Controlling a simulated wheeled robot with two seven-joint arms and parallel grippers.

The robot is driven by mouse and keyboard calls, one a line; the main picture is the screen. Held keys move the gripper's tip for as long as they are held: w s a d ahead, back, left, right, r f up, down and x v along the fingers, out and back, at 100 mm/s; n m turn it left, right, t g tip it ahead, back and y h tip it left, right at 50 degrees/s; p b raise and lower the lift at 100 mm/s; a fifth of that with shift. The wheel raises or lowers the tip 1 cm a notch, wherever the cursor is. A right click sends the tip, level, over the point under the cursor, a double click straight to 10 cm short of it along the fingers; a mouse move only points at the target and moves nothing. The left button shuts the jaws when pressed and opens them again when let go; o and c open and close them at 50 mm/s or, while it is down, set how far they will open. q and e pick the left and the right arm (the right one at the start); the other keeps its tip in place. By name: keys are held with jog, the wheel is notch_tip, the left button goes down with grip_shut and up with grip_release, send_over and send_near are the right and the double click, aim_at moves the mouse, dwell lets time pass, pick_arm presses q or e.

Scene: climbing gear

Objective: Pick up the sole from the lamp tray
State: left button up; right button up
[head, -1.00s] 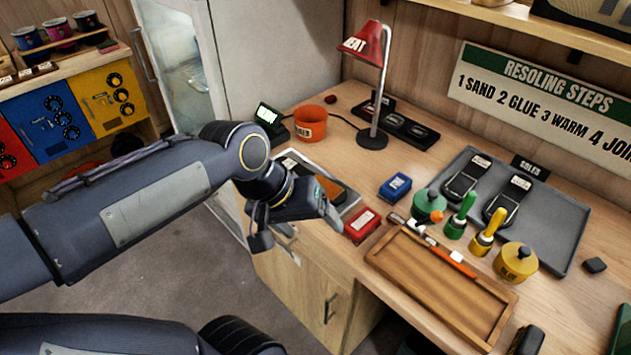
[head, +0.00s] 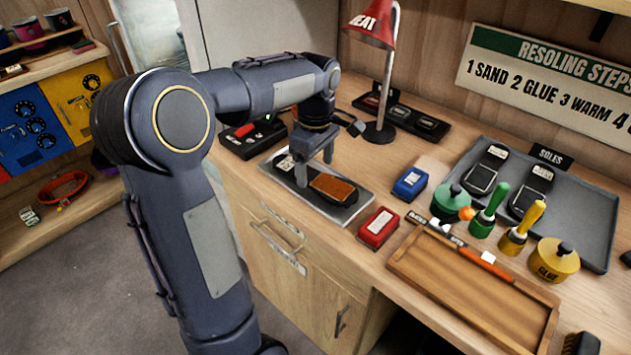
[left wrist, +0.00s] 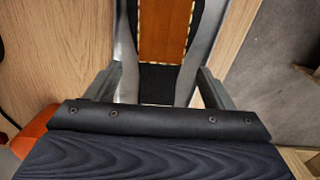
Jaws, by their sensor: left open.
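A black sole (head: 346,196) with an orange-brown panel and a pale label at its far left end lies on a flat grey metal tray (head: 358,216). My left gripper (head: 314,169) points down over this tray, its fingers open and on either side of the sole's middle. Any contact is unclear. In the left wrist view the sole's orange-brown panel (left wrist: 164,32) lies straight ahead between the fingers (left wrist: 162,78). The red heat lamp (head: 376,24) stands behind, to the right. My right gripper is out of view.
A red box (head: 378,228) and a blue box (head: 411,183) stand close to the grey tray's right side. The large soles tray (head: 585,235), glue pots and an empty wooden tray (head: 470,292) are farther right.

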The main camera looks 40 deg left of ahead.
aim_at(313, 179)
pick_arm(q)
notch_tip(313, 179, down, 2)
jog(key=shift+f, duration=0.2)
jog(key=c, duration=1.2)
jog(key=shift+r, duration=0.1)
